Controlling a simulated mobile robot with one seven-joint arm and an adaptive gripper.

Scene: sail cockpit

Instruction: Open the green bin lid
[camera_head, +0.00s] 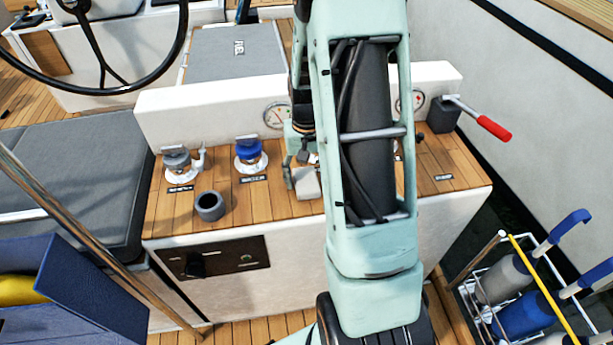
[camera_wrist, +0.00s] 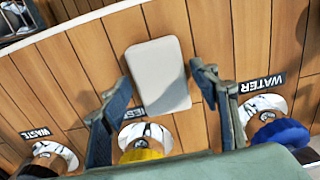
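No green bin or green lid can be made out in either view. My gripper (camera_wrist: 163,78) is open and empty above the wooden console top. A pale rounded plate (camera_wrist: 162,62) lies on the wood just ahead of and between its fingers; in the head view the plate (camera_head: 307,184) shows beside my arm. A yellow cap (camera_wrist: 143,156) on a white base sits between the fingers, lower in the wrist view, partly hidden by my gripper. My arm hides much of the console's right half in the head view.
On the console stand a grey cap (camera_head: 177,160), a blue cap (camera_head: 248,152) and a dark cup (camera_head: 209,206). A red-handled lever (camera_head: 478,118) juts out at right. A wire rack (camera_head: 490,312) stands lower right, a navy container (camera_head: 90,285) lower left.

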